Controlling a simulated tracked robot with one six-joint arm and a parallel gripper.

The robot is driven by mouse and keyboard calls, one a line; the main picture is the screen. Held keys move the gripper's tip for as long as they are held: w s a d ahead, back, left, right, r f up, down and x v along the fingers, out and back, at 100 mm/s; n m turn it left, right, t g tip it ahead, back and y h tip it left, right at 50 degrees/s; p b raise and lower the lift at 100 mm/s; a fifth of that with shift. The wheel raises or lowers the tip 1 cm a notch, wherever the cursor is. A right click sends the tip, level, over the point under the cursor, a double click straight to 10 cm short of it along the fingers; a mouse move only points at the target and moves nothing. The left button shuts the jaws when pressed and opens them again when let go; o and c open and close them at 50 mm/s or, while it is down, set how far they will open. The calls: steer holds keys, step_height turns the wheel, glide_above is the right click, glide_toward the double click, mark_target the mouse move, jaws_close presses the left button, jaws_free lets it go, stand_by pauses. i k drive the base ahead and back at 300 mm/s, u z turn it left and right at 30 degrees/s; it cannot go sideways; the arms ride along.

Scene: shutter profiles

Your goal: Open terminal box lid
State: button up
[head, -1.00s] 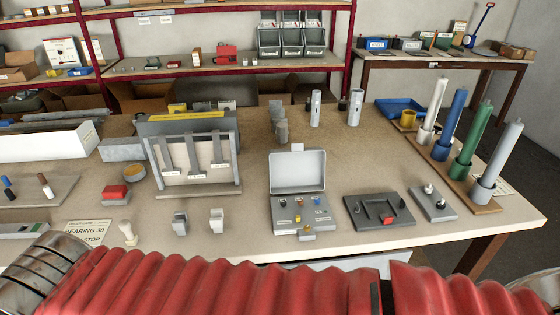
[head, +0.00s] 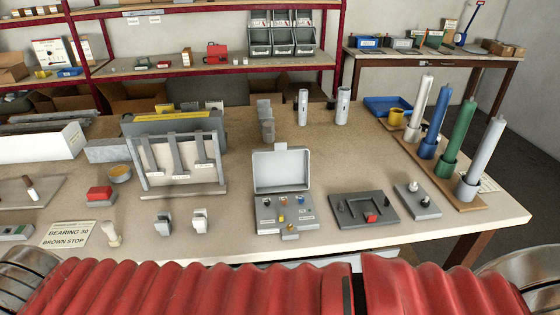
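The terminal box (head: 285,215) is a grey box near the front of the workbench, right of centre. Its lid (head: 281,169) stands open, tilted up at the back of the box. Small coloured parts, orange, yellow and blue, show inside on the grey panel. A latch tab (head: 290,236) sticks out at its front edge. My gripper is not in view; only my red ribbed body part shows along the bottom.
A dark grey plate with a red block (head: 372,217) lies right of the box. Coloured cylinders stand in a wooden rack (head: 470,197) at the right. A profile stand (head: 182,190) is at left. Two small clips (head: 199,219) stand left of the box. Bench behind the lid is partly clear.

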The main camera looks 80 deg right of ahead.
mark_target(281, 167)
steer(key=z, duration=0.05)
steer(key=k, duration=2.4)
steer(key=z, duration=0.75)
steer(key=i, duration=1)
